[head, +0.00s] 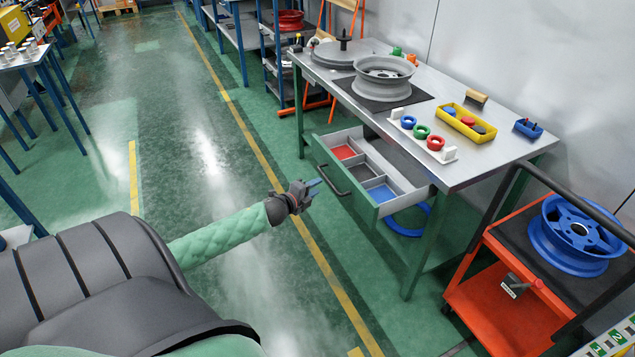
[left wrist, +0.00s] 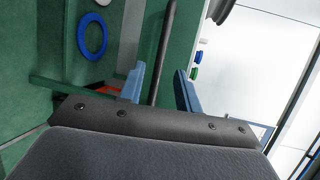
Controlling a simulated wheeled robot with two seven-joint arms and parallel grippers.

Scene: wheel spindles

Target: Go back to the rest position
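My left gripper (head: 316,187) hangs in the air in front of the workbench, just left of the drawer's black handle (head: 336,180). Its two blue fingers stand apart with nothing held between them, as the left wrist view (left wrist: 160,86) also shows. In that view the dark handle bar (left wrist: 163,45) appears beyond the gap between the fingers; contact cannot be made out. The green-fronted drawer (head: 345,187) is pulled open, with red, dark and blue compartment floors. My right gripper is in neither view.
The workbench (head: 465,160) carries a grey wheel rim (head: 384,78), a ring rack (head: 423,135) and a yellow tray (head: 466,122). A blue ring (head: 408,222) lies below the drawer. An orange cart (head: 505,295) with a blue wheel (head: 577,235) stands right. The floor left of my gripper is clear.

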